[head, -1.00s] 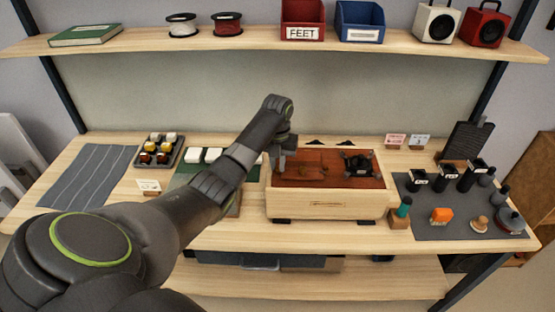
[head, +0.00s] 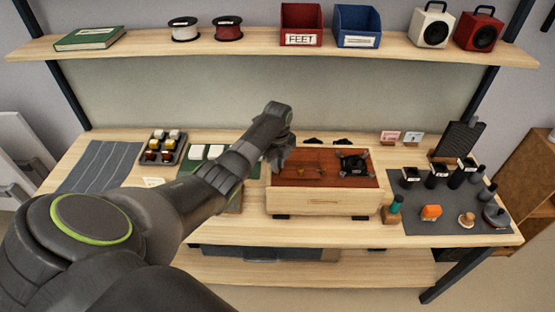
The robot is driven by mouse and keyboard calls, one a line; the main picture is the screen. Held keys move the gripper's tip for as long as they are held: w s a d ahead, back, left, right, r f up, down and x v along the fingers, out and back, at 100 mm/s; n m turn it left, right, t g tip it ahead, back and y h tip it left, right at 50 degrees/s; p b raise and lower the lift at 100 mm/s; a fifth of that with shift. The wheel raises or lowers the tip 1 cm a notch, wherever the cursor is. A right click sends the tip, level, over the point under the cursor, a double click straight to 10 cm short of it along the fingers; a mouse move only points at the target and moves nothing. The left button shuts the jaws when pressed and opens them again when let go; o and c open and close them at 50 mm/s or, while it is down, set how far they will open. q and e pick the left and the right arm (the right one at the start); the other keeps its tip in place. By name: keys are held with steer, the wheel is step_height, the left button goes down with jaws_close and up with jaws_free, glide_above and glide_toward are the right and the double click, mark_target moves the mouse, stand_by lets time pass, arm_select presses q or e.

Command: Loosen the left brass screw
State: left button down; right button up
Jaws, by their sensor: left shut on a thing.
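The wooden box (head: 318,202) with a red-brown top panel (head: 330,181) stands at the middle of the table. My left gripper (head: 277,166) is at the left end of this panel, pointing down. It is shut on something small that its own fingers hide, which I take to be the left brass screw. A small brass-coloured piece (head: 301,171) shows on the panel just right of the gripper, and a small dark piece (head: 320,171) lies beyond it. A black fitting (head: 354,163) sits on the panel's right part. My right gripper is not in view.
A shelf (head: 260,42) runs above.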

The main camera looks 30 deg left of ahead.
arm_select(q)
steer(key=n+p, duration=0.2)
steer(key=n, duration=0.3)
steer(key=shift+w+r+n, duration=0.1)
steer(key=shift+r+n, duration=0.05)
steer(key=shift+n, duration=0.15)
steer(key=n, duration=1)
steer(key=shift+a+n, duration=0.1)
steer(key=shift+n, duration=0.3)
steer(key=n, duration=0.6)
steer(key=shift+w+a, duration=0.1)
steer(key=shift+n, duration=0.4)
steer(key=c, duration=1.4)
jaws_free()
